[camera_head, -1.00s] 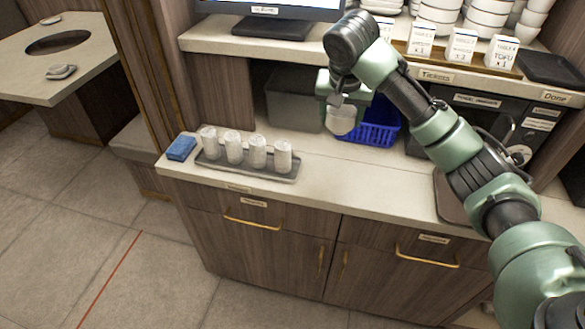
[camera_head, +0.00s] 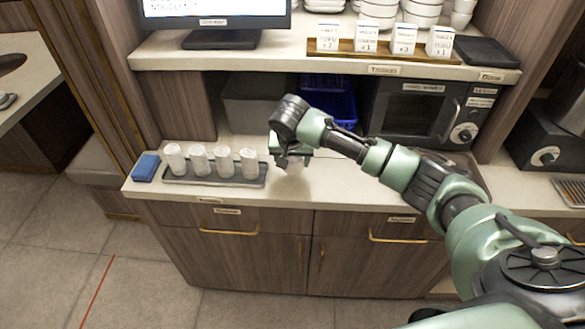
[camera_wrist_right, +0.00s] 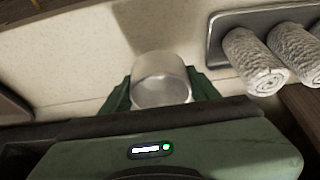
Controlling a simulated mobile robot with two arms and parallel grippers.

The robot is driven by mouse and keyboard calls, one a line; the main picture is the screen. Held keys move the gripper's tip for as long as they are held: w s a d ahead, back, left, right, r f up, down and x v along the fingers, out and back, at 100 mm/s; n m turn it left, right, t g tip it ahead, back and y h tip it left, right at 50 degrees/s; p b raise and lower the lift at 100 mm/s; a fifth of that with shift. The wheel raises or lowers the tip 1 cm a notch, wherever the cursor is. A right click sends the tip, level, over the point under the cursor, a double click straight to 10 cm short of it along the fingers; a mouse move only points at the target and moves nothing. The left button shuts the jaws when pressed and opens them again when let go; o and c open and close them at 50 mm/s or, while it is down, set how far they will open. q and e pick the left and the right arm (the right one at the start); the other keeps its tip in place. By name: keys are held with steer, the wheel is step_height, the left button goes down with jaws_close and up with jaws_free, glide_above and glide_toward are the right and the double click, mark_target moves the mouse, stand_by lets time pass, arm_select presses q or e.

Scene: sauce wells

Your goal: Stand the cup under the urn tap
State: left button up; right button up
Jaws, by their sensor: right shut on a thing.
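The cup (camera_wrist_right: 160,80) is pale and translucent. In the right wrist view it sits between the two green fingers of my right gripper (camera_wrist_right: 160,98), which is shut on it. In the head view my right gripper (camera_head: 293,160) is over the counter, just right of the tray of rolled towels, and mostly hides the cup. I cannot tell whether the cup touches the counter. No urn or tap can be made out for certain. My left gripper is not in view.
A grey tray (camera_head: 215,181) with several rolled white towels (camera_head: 223,160) stands on the counter (camera_head: 300,195), beside a blue cloth (camera_head: 146,167). A blue basket (camera_head: 335,100) and a dark microwave (camera_head: 415,110) are under the shelf. A dark machine (camera_head: 545,140) stands at the far right.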

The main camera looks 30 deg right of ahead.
mark_target(293, 171)
steer(key=shift+f+p, duration=0.3)
steer(key=shift+f, duration=1.85)
steer(key=o, duration=1.4)
steer(key=shift+f, duration=0.1)
